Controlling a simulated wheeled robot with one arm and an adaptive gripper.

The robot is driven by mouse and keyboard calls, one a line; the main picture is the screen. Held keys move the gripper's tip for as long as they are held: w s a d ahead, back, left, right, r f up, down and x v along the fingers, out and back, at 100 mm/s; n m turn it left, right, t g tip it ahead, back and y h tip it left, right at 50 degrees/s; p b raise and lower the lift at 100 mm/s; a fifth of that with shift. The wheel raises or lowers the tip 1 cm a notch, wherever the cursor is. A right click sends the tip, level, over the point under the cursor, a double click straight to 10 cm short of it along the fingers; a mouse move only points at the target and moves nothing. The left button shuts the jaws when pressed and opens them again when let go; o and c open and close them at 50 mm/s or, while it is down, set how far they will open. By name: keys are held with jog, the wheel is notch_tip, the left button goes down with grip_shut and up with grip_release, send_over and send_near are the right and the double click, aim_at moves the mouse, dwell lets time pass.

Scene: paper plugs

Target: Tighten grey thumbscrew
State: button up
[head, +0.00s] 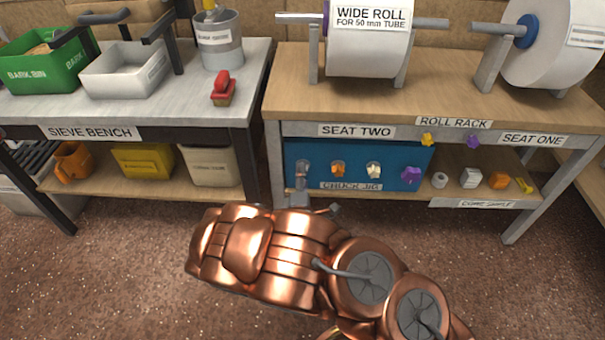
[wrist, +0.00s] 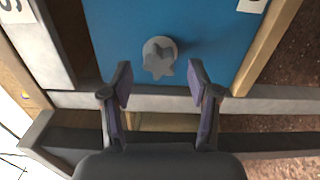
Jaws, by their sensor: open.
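The grey thumbscrew (wrist: 159,58) is star-shaped with a round grey base, set on the face of the blue chuck jig board (wrist: 110,30). In the wrist view it lies just beyond my gripper (wrist: 160,78), centred between the two fingertips. The fingers are spread on either side, with nothing held between them. In the head view the blue board (head: 430,160) stands on the lower shelf of the roll rack. My copper arm reaches toward its left end, where a grey part (head: 302,168), possibly the thumbscrew, shows small.
Orange (head: 338,168), cream (head: 373,170) and purple (head: 411,175) knobs sit along the same board. Small parts lie on the shelf to its right. The rack's pale front rail (wrist: 240,101) crosses below the fingertips in the wrist view. The sieve bench (head: 140,115) stands left.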

jog(key=shift+w, duration=0.95)
jog(key=c, duration=1.1)
jog(key=shift+c, duration=0.2)
